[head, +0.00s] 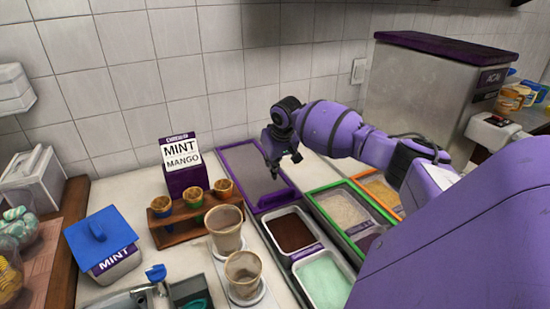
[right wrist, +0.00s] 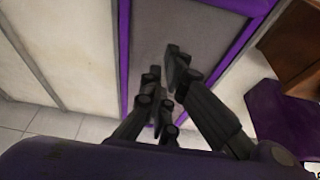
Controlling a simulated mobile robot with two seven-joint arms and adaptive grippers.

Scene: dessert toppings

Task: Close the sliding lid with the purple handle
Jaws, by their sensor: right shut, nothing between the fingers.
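The sliding lid is a grey panel in a purple frame (head: 232,173) at the back of the counter, beside the wall. It also shows in the right wrist view (right wrist: 192,35). A purple strip (head: 274,201) runs along its front edge; I cannot tell whether this is the handle. My right gripper (head: 283,165) is above the right part of the lid, pointing down, shut and empty. In the right wrist view its fingers (right wrist: 166,72) are over the grey panel; contact is unclear. My left gripper is not in view.
Open trays of brown (head: 294,232) and mint-green topping (head: 324,284) lie in front. A green-framed bin (head: 345,208) is to the right. A wooden cone rack (head: 165,236), a mint/mango sign box (head: 185,178) and cups (head: 226,235) stand left. A tall steel machine (head: 415,95) stands back right.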

